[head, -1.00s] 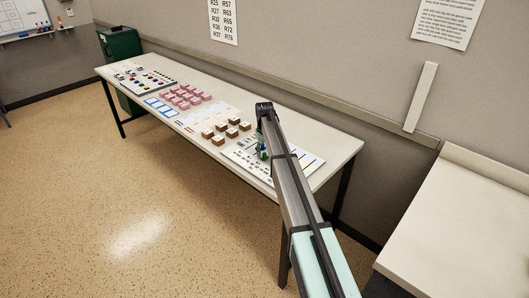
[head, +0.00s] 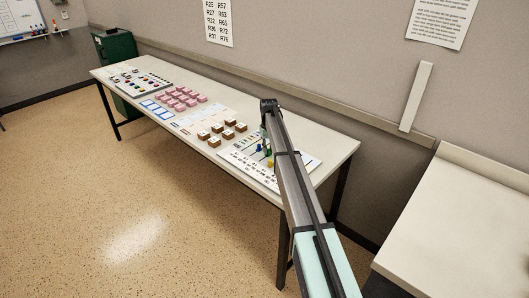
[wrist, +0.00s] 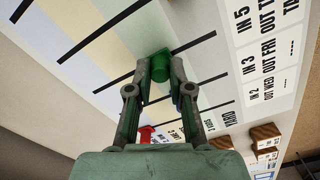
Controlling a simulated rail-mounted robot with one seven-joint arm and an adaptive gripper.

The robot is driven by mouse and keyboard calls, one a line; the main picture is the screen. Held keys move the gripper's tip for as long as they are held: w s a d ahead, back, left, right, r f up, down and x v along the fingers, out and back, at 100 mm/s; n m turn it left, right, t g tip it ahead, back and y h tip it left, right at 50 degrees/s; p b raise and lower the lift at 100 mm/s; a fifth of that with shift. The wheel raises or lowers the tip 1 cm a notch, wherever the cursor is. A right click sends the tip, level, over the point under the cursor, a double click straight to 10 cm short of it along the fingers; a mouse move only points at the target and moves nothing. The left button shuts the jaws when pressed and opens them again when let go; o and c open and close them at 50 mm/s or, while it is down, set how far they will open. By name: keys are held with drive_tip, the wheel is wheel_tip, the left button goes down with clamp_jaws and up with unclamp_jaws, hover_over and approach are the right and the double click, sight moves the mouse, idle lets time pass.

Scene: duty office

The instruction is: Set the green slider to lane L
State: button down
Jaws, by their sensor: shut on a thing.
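The green slider (wrist: 160,66) is a green knob on the slotted lane board (wrist: 187,20) in the wrist view. My gripper (wrist: 161,84) is shut on it, one finger on each side. The knob sits close to a black slot line; I cannot read which lane it is in. In the head view the board (head: 307,167) lies at the near right end of the long table, and my arm covers part of it. There my gripper (head: 265,139) is partly hidden by the arm.
A red knob (wrist: 146,133) shows beside my gripper in the wrist view. Yellow (head: 270,163) and blue (head: 259,148) knobs stand on the board. Brown blocks (head: 222,131) and pink blocks (head: 180,98) lie farther left on the table (head: 330,158).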

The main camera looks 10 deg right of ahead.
drive_tip(key=c, duration=1)
unclamp_jaws()
drive_tip(key=shift+c, duration=0.2)
wheel_tip(320, 180, up, 12)
